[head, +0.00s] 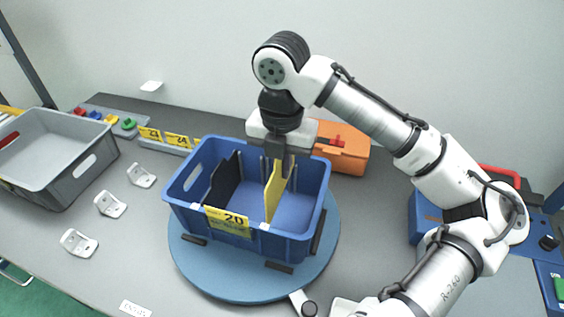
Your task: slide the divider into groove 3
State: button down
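A blue crate (185,217) with a yellow label reading 20 stands on a round blue turntable (236,288). A black divider (224,182) stands upright across the crate in its left part. A yellow divider (272,196) stands upright in the crate, right of the middle. My gripper (283,172) points down over the crate and its fingers are at the upper far end of the yellow divider, seemingly shut on it. Vertical ribs show on the crate's far wall. My gripper covers part of that wall, and the divider's bottom edge is hard to make out.
A grey empty crate (75,178) stands at the left. Several white brackets (110,205) lie between the crates. Yellow number tags (164,139) stand behind the blue crate. An orange case (343,158) is behind its right side. A blue box (426,216) is at the right.

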aim_at(282, 193)
jog(key=shift+f+b, duration=3)
jog(key=shift+f, duration=1.85)
jog(key=c, duration=1.6)
grip_release()
jog(key=shift+o, duration=0.2)
notch_tip(282, 193, up, 14)
jog(key=shift+f, duration=0.1)
